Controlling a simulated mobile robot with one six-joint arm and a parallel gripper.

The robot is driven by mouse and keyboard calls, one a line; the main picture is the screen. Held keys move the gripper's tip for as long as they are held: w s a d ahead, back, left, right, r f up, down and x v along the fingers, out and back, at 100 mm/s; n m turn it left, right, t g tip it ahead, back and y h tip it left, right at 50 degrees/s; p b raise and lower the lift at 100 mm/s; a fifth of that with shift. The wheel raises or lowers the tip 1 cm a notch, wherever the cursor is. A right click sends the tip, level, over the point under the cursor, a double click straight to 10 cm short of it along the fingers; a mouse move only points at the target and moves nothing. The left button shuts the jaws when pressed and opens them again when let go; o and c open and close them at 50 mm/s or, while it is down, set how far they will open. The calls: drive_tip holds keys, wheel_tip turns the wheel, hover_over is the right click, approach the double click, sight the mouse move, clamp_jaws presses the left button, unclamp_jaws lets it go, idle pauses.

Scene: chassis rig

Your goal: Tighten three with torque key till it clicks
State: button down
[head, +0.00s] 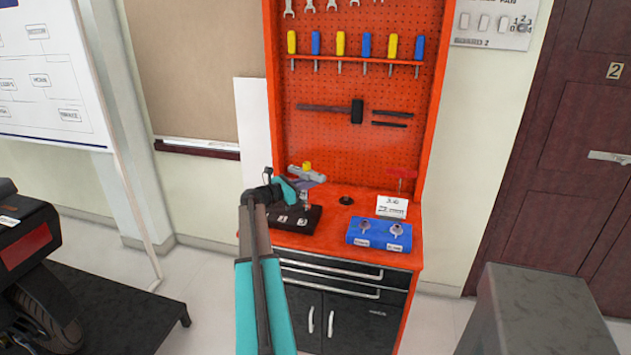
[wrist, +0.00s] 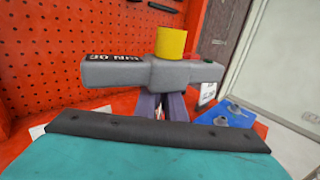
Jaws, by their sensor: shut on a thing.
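The torque key is a grey T-handle (head: 307,174) with a yellow knob on top. In the wrist view the grey handle (wrist: 145,72) lies crosswise, with upside-down lettering on its left arm. My gripper (head: 301,187) is shut on the key just below the handle; its fingers (wrist: 160,105) show under the handle in the wrist view. The key is above the back of a black block (head: 290,228) that bears pale number marks, one of which looks like a 3. The key's lower end is partly hidden, and I cannot tell whether it sits on a fastener.
A blue box (head: 379,235) with two metal knobs stands at the bench's right front. A white card (head: 392,207) and a red T-handle (head: 401,174) are behind it. A dark round piece (head: 346,200) lies between. The orange pegboard (head: 330,90) rises behind the bench.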

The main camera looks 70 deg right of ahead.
drive_tip(key=shift+r, duration=0.35)
idle(0.3)
drive_tip(key=shift+r+p, duration=1.4)
drive_tip(key=shift+r, duration=0.8)
